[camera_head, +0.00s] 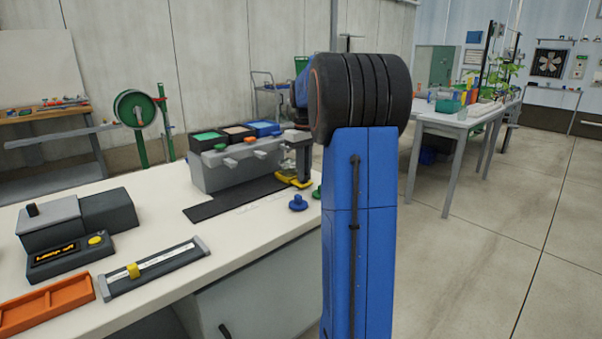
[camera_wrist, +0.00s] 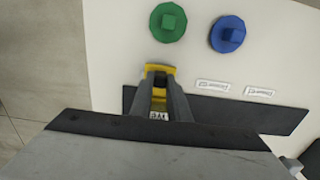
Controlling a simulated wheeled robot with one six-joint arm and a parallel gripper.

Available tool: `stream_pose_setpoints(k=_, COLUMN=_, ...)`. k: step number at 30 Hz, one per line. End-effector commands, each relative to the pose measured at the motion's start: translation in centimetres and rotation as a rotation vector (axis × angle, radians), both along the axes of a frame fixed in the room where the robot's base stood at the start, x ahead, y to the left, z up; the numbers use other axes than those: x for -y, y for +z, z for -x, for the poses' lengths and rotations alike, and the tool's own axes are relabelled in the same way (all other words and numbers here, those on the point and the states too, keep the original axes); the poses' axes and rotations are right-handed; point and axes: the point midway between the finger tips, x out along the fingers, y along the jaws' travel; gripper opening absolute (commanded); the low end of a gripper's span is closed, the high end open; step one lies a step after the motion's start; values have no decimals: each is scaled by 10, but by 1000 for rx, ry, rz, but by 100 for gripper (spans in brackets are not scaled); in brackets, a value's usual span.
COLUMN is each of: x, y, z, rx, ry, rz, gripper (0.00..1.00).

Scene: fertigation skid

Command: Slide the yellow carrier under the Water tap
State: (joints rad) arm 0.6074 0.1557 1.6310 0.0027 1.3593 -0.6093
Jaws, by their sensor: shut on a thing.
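The yellow carrier (camera_head: 294,180) is at the right end of the black track (camera_head: 228,203), in front of the right end of the grey tank unit (camera_head: 240,172). My gripper (camera_head: 300,173) is down at the carrier. In the wrist view my gripper's fingers (camera_wrist: 159,90) are shut on the yellow carrier (camera_wrist: 159,68), near one end of the track (camera_wrist: 245,114). I cannot read which one is the Water tap.
A blue knob (camera_head: 298,203) and a green knob (camera_wrist: 167,22) stand near the carrier, close to the bench edge. A display box (camera_head: 70,257), a grey slider gauge (camera_head: 153,267) and an orange tray (camera_head: 45,305) lie left. The track left of the carrier looks clear.

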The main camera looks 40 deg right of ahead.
Motion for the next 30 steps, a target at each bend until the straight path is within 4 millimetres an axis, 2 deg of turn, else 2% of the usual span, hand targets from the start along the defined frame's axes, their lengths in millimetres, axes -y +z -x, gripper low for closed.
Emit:
stream_pose_setpoints(k=7, x=4, y=2, z=-1, rx=5, ry=-2, rz=10, gripper=0)
stream_pose_setpoints(k=8, x=4, y=2, z=-1, rx=5, ry=-2, rz=10, gripper=18)
stream_pose_setpoints(k=10, x=4, y=1, z=-1, rx=5, ry=-2, rz=10, gripper=34)
stream_pose_setpoints(k=22, x=3, y=6, z=-1, rx=3, ry=-2, rz=6, gripper=34)
stream_pose_setpoints(k=26, x=3, y=22, z=-1, rx=5, ry=-2, rz=7, gripper=34)
stream_pose_setpoints(k=30, x=3, y=48, z=-1, rx=6, ry=-2, rz=8, gripper=34)
